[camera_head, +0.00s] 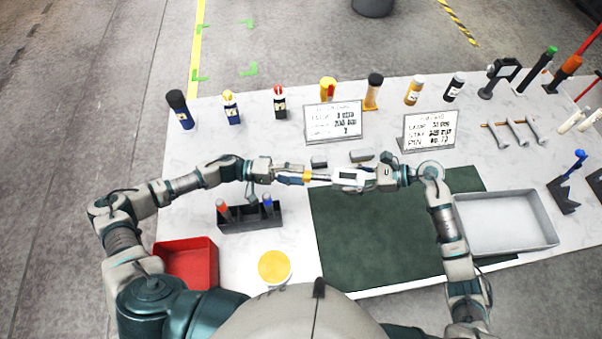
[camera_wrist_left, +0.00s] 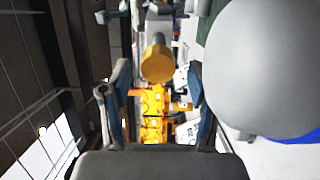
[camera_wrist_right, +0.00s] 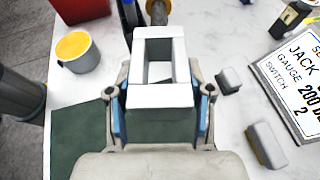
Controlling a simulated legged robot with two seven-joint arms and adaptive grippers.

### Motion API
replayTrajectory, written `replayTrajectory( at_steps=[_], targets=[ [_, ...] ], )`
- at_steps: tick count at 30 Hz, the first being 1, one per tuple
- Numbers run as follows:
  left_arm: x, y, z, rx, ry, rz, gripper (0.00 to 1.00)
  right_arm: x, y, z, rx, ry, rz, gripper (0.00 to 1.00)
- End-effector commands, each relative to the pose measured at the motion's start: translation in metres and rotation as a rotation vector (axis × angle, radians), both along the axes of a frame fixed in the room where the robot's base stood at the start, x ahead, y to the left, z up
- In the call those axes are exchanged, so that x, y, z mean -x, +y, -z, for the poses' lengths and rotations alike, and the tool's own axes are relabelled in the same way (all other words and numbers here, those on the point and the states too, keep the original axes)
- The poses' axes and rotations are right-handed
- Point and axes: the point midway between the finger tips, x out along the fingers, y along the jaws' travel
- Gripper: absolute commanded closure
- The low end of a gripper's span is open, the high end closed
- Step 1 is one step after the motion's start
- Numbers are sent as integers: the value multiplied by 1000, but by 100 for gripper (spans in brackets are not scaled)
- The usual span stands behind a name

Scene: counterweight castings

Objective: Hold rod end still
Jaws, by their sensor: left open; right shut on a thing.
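My right gripper (camera_head: 366,178) is shut on a white rectangular frame (camera_head: 349,177), held above the table. The frame also shows in the right wrist view (camera_wrist_right: 160,95), between the blue-edged fingers (camera_wrist_right: 160,120). A thin rod (camera_head: 320,177) appears to run left from the frame, with an orange end (camera_head: 307,175). My left gripper (camera_head: 298,178) is open around or just beside this end. In the left wrist view the round orange rod end (camera_wrist_left: 157,62) sits between the spread fingertips (camera_wrist_left: 155,85). Whether a finger touches it cannot be told.
A green mat (camera_head: 370,250) lies below the right arm, with a grey tray (camera_head: 505,222) to its right. A red bin (camera_head: 187,262), yellow-topped cup (camera_head: 274,268) and dark tool holder (camera_head: 248,215) stand left. Two sign cards (camera_head: 333,121) (camera_head: 429,132) and several bottles line the back.

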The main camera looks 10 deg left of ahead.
Motion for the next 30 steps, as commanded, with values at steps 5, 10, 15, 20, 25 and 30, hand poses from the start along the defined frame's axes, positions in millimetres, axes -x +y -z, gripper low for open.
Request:
replayTrajectory(
  at_steps=[5,10,15,20,25,30],
  targets=[
    [2,24,1,-1,1,-3,39,0,0,-1,-2,-2,0,100],
    [2,33,1,0,0,-1,39,0,0,-1,-2,-1,1,100],
    [2,32,1,0,0,0,39,0,0,-1,-2,-2,0,100],
    [3,32,1,0,0,0,10,0,0,-1,-3,-2,0,100],
    [3,32,1,0,0,0,10,0,0,-1,-2,-2,0,100],
    [2,32,-2,1,-1,0,10,0,0,-1,-2,-1,1,100]
  ],
)
